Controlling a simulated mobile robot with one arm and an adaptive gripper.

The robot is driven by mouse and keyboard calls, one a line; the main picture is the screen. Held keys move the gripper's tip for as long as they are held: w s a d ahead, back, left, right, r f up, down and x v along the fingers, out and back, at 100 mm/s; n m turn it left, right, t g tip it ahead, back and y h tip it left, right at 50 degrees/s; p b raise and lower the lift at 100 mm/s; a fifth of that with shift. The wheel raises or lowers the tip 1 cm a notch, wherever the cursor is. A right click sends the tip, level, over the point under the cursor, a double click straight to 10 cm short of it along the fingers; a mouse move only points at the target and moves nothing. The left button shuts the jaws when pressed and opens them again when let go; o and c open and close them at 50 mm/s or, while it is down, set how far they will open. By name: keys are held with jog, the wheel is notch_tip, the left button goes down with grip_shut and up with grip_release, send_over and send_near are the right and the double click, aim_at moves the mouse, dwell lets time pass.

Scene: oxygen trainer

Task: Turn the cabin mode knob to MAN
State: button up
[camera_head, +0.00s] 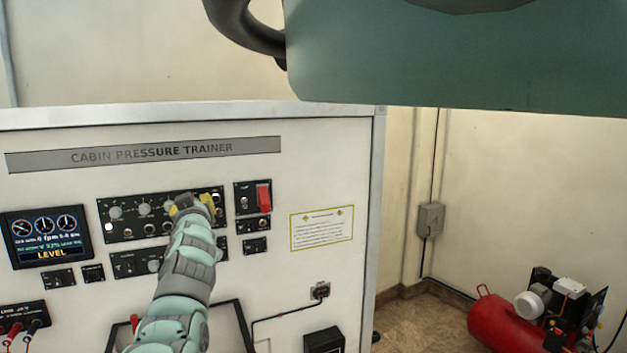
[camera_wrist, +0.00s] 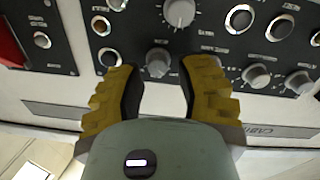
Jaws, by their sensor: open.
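The black control panel (camera_head: 125,230) with round grey knobs is on the front of the cabin pressure trainer. Knob labels are too small to read, so I cannot tell which knob is the cabin mode knob. My gripper (camera_head: 192,203) has yellow fingers, is open, and covers the panel's right part in the head view. In the wrist view my gripper (camera_wrist: 158,75) has a small grey knob (camera_wrist: 158,62) between and just beyond its fingertips, with gaps on both sides. A larger grey knob (camera_wrist: 179,12) with tick marks is above it in that view.
A red switch guard (camera_head: 264,198) is right of the panel and shows in the wrist view (camera_wrist: 11,45). Several more knobs (camera_wrist: 257,76) and round buttons are close to the fingers. A display (camera_head: 47,238) reads LEVEL. A red compressor (camera_head: 505,323) stands on the floor at right.

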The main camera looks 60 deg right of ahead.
jog(key=shift+w+d, duration=0.5)
jog(key=shift+d, duration=0.05)
jog(key=shift+c, duration=0.2)
grip_shut()
